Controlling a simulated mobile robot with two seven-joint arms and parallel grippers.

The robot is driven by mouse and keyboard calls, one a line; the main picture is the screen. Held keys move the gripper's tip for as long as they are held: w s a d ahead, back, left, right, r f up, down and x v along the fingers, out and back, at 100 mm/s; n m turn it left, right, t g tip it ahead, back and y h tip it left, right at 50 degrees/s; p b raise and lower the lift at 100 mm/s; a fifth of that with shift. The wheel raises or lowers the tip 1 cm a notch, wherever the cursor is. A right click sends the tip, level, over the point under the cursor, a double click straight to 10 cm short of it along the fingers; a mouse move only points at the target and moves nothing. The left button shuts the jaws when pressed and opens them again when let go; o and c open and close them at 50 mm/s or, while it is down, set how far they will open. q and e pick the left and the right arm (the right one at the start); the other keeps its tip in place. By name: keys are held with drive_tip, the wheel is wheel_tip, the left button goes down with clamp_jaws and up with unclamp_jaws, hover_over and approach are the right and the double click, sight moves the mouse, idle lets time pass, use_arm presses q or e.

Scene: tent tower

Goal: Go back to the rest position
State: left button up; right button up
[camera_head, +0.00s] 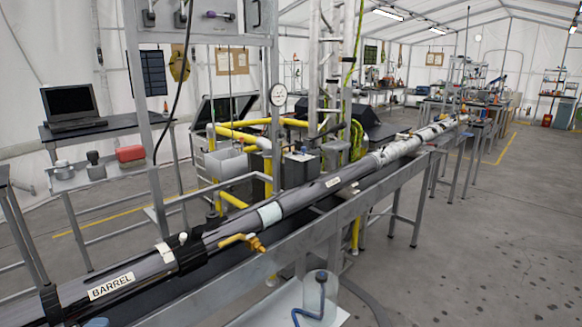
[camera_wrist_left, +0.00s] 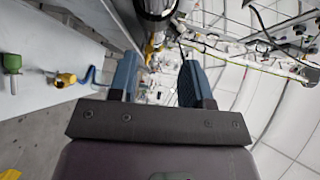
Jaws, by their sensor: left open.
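My left gripper (camera_wrist_left: 158,64) shows in the left wrist view with its two blue fingers apart. I see nothing held between them. A dark cylinder end (camera_wrist_left: 155,8) lies beyond the fingers at the top of that view. My right gripper is in neither view. In the head view no gripper can be made out.
A long tube labelled BARREL (camera_head: 110,287) lies along a metal rail bench (camera_head: 290,252), with a brass valve (camera_head: 245,242) at its side. A clear bottle (camera_head: 320,290) stands at the front. A laptop (camera_head: 70,108) is at left.

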use_arm(q)
drive_tip(key=s+d+f+n+g, duration=0.3)
drive_tip(key=s+f+n+g, duration=0.1)
drive_tip(key=s+n, duration=0.25)
drive_tip(key=s+d+f+n+g+h, duration=0.1)
drive_tip(key=s+d+f+n+g, duration=0.35)
drive_tip(key=s, duration=0.25)
drive_tip(key=s+d+f+n+g, duration=0.3)
drive_tip(key=s+n+g, duration=0.2)
drive_tip(key=s+n, duration=0.15)
drive_tip(key=w+f+m+t, duration=0.1)
drive_tip(key=w+f+t, duration=0.6)
drive_tip(key=f, duration=0.4)
drive_tip(key=shift+a+m+t+h, duration=0.3)
drive_tip(key=shift+m+t, duration=0.05)
drive_tip(key=shift+t, duration=0.4)
drive_tip(key=shift+s, duration=0.1)
